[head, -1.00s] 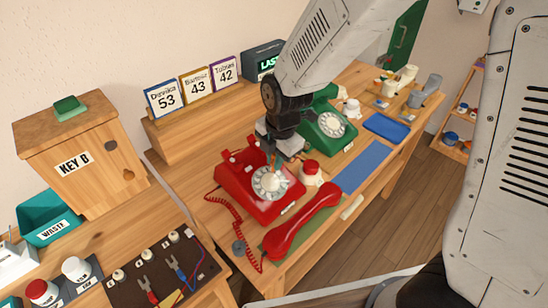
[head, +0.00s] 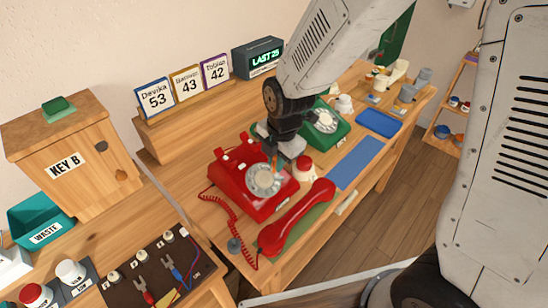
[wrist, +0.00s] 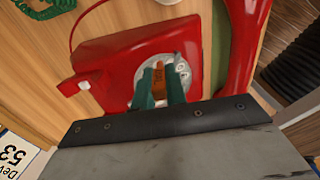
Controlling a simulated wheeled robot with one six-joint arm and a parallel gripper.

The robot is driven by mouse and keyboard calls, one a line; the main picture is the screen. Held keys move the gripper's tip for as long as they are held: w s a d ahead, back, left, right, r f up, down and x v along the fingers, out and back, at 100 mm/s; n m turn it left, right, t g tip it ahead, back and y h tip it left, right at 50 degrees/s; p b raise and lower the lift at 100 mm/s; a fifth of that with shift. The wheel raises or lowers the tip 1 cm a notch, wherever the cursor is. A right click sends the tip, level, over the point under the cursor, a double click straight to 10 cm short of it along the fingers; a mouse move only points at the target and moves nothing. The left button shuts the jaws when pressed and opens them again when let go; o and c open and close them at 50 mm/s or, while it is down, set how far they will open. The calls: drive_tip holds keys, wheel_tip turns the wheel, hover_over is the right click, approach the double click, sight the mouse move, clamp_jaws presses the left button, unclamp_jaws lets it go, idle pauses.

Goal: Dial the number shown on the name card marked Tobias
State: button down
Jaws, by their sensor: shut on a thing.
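The Tobias card (head: 215,72) stands at the right of the card row on a wooden ledge and reads 42. The red phone (head: 240,202) sits on the table with a pale round dial (head: 264,180). Its red handset (head: 296,218) lies off the cradle, on a green mat. My gripper (head: 275,163) is over the dial's upper right part. In the wrist view its teal fingers (wrist: 160,88) are shut on an orange stick (wrist: 159,76) pointing at the dial. The fingers hide part of the dial, and I cannot tell whether the stick touches it.
A green phone (head: 325,122) stands behind the red one, partly hidden by my arm. A display (head: 260,58) reads LAST 25. A red-capped item (head: 304,165) stands close right of the red phone. A blue mat (head: 355,162) is bare. A tool board (head: 155,268) lies front left.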

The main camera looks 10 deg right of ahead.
drive_tip(key=shift+s, duration=0.1)
drive_tip(key=shift+s+d+f, duration=0.2)
drive_tip(key=shift+s, duration=0.2)
drive_tip(key=shift+s+d+r, duration=0.1)
drive_tip(key=shift+s+r, duration=0.05)
drive_tip(key=shift+r, duration=0.3)
drive_tip(key=shift+s+d+r, duration=0.1)
drive_tip(key=shift+s+r, duration=0.05)
drive_tip(key=shift+r, duration=0.25)
drive_tip(key=shift+a, duration=0.1)
drive_tip(key=shift+w+a+r, duration=0.5)
drive_tip(key=shift+w+a, duration=0.05)
drive_tip(key=shift+a, duration=0.3)
drive_tip(key=shift+w+a+r, duration=0.5)
drive_tip(key=shift+w+a, duration=0.05)
drive_tip(key=shift+a, duration=0.25)
drive_tip(key=shift+w+a+f, duration=0.1)
drive_tip(key=shift+w+f, duration=0.1)
drive_tip(key=shift+f, duration=0.35)
